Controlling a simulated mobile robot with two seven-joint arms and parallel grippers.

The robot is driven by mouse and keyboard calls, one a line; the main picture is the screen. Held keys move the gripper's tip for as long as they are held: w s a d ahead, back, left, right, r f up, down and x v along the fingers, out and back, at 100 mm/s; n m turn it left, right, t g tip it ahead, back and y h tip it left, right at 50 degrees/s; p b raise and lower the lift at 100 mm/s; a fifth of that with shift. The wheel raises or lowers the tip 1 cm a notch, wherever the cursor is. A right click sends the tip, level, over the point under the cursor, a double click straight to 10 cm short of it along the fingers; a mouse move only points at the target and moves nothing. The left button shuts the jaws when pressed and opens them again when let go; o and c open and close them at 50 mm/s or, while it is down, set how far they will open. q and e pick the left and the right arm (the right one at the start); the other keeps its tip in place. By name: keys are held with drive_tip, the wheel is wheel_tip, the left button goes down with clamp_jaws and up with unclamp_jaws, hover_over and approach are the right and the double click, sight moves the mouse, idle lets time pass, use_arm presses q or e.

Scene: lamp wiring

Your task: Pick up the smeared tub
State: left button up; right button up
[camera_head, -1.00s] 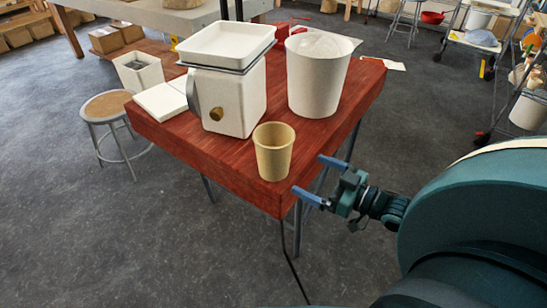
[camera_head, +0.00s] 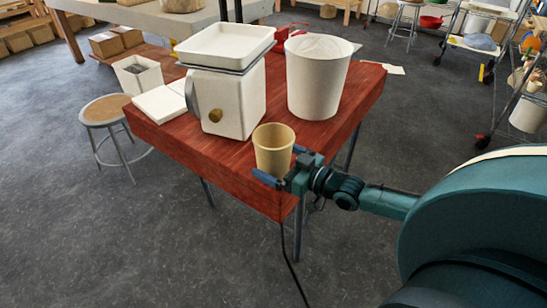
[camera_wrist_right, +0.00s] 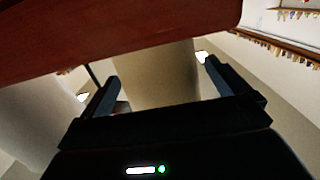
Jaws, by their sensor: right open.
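A tan, open-topped tub (camera_head: 273,150) stands upright near the front corner of the red table (camera_head: 330,137). I cannot make out smears on it. My right gripper (camera_head: 283,164) is open at the tub's lower right side, with one blue finger in front of the tub and the other behind its right side. In the right wrist view the tub (camera_wrist_right: 155,75) fills the space between the two spread fingers (camera_wrist_right: 160,86). I cannot tell whether the fingers touch it. My left gripper is not in view.
A white machine with a tray on top (camera_head: 228,95) stands behind the tub. A large white bucket (camera_head: 317,80) stands behind to the right. A flat white box (camera_head: 160,103) lies at the table's left. The table's right front area is bare.

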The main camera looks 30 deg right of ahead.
drive_tip(key=shift+w+a, duration=0.2)
drive_tip(key=shift+w, duration=0.3)
drive_tip(key=shift+c, duration=0.3)
drive_tip(key=c, duration=1.2)
drive_tip(key=shift+c, duration=0.4)
